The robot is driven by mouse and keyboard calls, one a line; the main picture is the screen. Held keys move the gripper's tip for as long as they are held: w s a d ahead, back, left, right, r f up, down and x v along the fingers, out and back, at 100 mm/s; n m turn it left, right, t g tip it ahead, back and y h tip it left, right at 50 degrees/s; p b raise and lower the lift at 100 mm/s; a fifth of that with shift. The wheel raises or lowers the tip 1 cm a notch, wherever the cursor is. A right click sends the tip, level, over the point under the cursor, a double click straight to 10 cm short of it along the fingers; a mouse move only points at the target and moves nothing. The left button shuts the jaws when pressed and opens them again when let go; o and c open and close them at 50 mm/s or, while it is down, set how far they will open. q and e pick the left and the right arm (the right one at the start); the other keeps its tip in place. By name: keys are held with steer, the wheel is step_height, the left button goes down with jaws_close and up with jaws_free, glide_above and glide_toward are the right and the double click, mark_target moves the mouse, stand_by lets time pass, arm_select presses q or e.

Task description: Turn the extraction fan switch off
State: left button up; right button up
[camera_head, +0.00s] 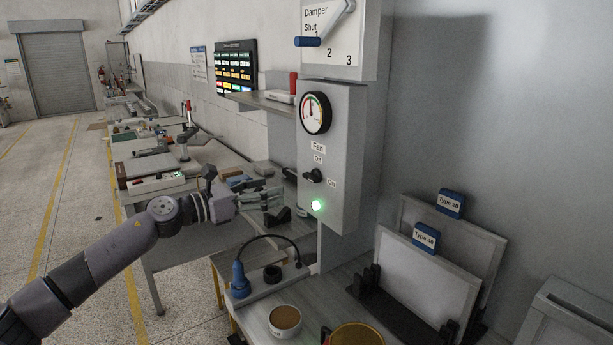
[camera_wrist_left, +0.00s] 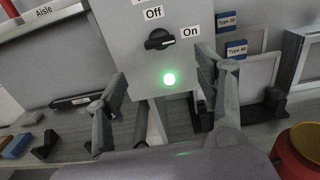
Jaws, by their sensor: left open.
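The fan switch (camera_head: 313,176) is a black rotary knob on the front of a grey control box (camera_head: 343,150). Its "Off" label is above it and its "On" label is to its right. In the left wrist view the knob (camera_wrist_left: 160,40) lies sideways, with one end toward "On". A green lamp (camera_head: 317,205) below it is lit, and the lamp also shows in the left wrist view (camera_wrist_left: 169,79). My left gripper (camera_head: 288,195) is open and empty in front of the box, with its fingers apart. The knob appears between and beyond the fingertips. My right gripper is out of view.
A gauge (camera_head: 315,113) and a damper lever (camera_head: 322,28) are above the switch. On the bench below are a blue plug (camera_head: 240,280), a round tin (camera_head: 285,320) and a rack with framed panels (camera_head: 425,285). A shelf (camera_head: 262,103) juts out left of the box.

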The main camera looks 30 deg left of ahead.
mark_target(307, 178)
arm_select(q)
steer(key=p+x, duration=0.3)
steer(key=x, duration=0.2)
steer(key=p+x, duration=0.3)
steer(key=x, duration=0.2)
steer(key=shift+w+r, duration=0.1)
steer(key=shift+r, duration=0.15)
steer(key=shift+w+d+f, duration=0.2)
steer(key=shift+w+d, duration=0.1)
steer(key=shift+w, duration=0.35)
steer(key=c, duration=1.2)
steer(key=shift+o, duration=0.2)
